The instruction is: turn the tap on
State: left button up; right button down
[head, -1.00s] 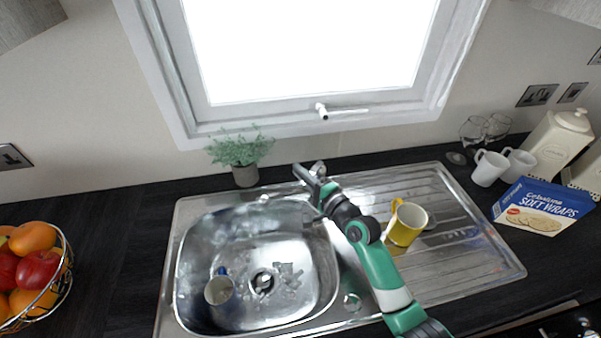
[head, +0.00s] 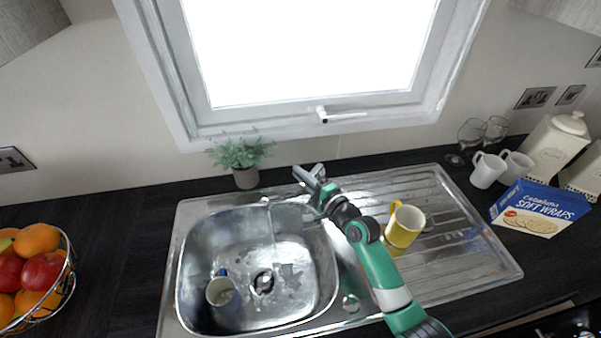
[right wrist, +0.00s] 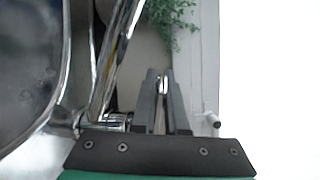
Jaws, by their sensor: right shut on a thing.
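The chrome tap (head: 284,202) stands at the back edge of the steel sink (head: 190,232), and its spout reaches left over the bowl. A thin clear stream of water (head: 272,224) falls from the spout into the bowl. My right gripper (head: 308,178) is at the tap's top, shut on the tap lever (right wrist: 163,86). In the right wrist view its two fingers (right wrist: 161,84) close around the lever's narrow chrome end, and the tap's body is partly cut off. The arm hides part of the tap in the head view. My left gripper is not in view.
A blue-and-white mug (head: 222,292) lies in the bowl near the drain. A yellow mug (head: 403,229) stands on the drainer right of my arm. A potted plant (head: 244,176) is behind the sink. White mugs (head: 487,170) and a wraps box (head: 540,208) are at right, fruit (head: 40,270) at left.

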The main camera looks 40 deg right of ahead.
jog(key=m+p, duration=0.1)
jog(key=p, duration=0.1)
jog(key=r+m+g+p, duration=0.1)
jog(key=p, duration=0.1)
jog(key=shift+w+d+r+p, duration=0.1)
jog(key=shift+d+r+p, duration=0.15)
jog(key=shift+d+p, duration=0.1)
jog(key=c, duration=0.9)
grip_release()
jog(key=shift+c, duration=0.2)
